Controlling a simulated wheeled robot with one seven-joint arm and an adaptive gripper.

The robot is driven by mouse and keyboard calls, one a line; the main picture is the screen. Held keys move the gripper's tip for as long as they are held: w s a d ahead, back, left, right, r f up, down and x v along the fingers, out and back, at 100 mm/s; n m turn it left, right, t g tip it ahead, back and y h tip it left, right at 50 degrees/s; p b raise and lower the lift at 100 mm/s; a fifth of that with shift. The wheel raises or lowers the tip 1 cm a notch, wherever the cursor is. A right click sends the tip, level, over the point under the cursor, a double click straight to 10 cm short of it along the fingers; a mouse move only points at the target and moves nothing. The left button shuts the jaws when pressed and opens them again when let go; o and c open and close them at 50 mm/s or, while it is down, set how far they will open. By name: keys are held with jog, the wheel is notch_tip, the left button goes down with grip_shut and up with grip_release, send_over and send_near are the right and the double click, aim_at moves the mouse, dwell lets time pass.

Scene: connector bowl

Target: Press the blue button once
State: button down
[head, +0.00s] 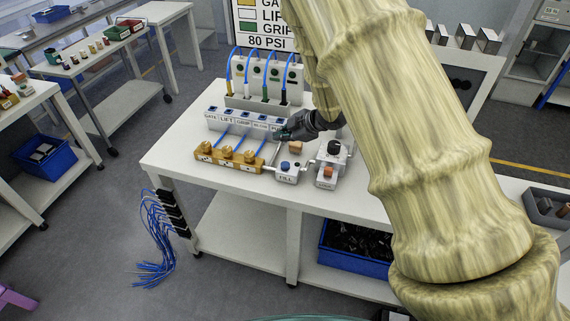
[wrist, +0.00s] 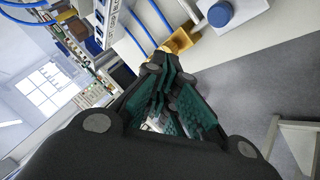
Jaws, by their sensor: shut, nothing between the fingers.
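The blue button (head: 285,165) sits on top of a small white box labelled FILL (head: 287,176), near the front edge of the white table. In the wrist view the round blue button (wrist: 220,13) shows at the top, right of the fingers. My gripper (head: 280,134) is above the table, behind the button in the head view, and apart from it. In the wrist view my gripper (wrist: 168,72) has its dark fingers with green pads together, with nothing between them.
A tan block with brass fittings (head: 228,155) and blue hoses lies left of the box. A white box with a black knob (head: 334,148) and an orange-brown button stands to the right. A labelled socket row (head: 230,119) stands behind. The table's left front corner (head: 165,163) is clear.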

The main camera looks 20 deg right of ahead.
jog(key=shift+f, duration=0.1)
jog(key=b, duration=0.5)
send_over(283, 165)
notch_tip(283, 165, down, 7)
jog(key=shift+s+r, duration=0.1)
jog(key=shift+f+b, duration=0.55)
jog(key=shift+f, duration=0.4)
jog(key=shift+f, duration=0.15)
dwell(0.6)
jog(key=shift+f, duration=0.25)
jog(key=shift+f+b, duration=0.4)
jog(key=shift+f, duration=0.1)
dwell(1.0)
dwell(0.4)
jog(key=shift+r+p, duration=0.75)
jog(key=shift+r, duration=0.2)
